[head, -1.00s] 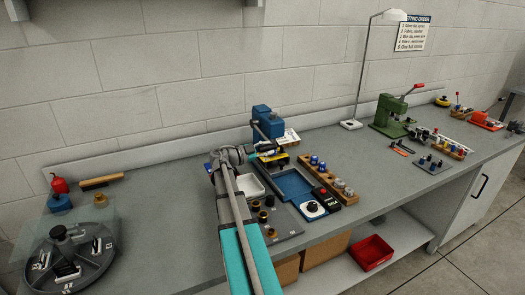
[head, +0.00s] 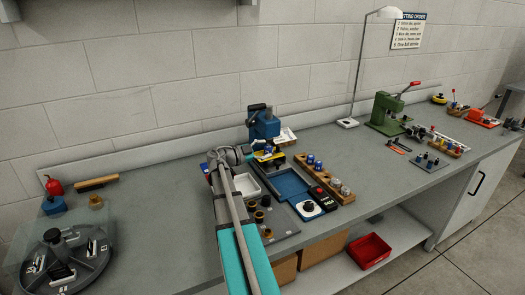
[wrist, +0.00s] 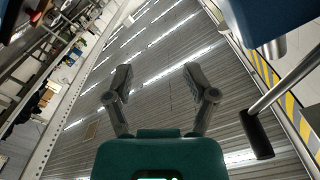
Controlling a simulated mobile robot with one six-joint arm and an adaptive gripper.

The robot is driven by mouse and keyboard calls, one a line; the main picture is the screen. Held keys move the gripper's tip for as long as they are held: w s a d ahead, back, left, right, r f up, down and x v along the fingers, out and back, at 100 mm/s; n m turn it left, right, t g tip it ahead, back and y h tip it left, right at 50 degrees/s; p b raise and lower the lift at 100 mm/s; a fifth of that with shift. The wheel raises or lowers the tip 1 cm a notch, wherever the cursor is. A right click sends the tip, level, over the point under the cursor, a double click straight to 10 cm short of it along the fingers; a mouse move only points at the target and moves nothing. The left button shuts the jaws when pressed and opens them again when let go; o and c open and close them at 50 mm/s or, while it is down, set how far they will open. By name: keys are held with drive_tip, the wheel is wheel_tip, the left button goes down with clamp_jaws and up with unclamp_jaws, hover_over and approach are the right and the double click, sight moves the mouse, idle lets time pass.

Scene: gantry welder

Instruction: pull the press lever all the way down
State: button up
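The blue press (head: 265,125) stands at the back of the bench, left of centre. Its lever has a black grip (head: 257,107) near the top of the press in the head view. In the wrist view the lever is a silver rod with a black grip (wrist: 256,134), right of my gripper, below a blue body (wrist: 265,18). My gripper (wrist: 157,78) is open, with nothing between its fingers, and apart from the grip. In the head view it is in front of the press, with its fingertips too small to make out.
A white tray (head: 246,186), a blue tray (head: 291,184) and a wooden block with several pieces (head: 325,177) lie near my arm. A green press (head: 386,112) with a red-tipped lever stands farther right.

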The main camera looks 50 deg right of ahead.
drive_tip(key=v, duration=1.1)
drive_tip(key=shift+w+a, duration=0.2)
drive_tip(key=shift+a, duration=0.1)
idle(0.3)
drive_tip(key=shift+a, duration=0.1)
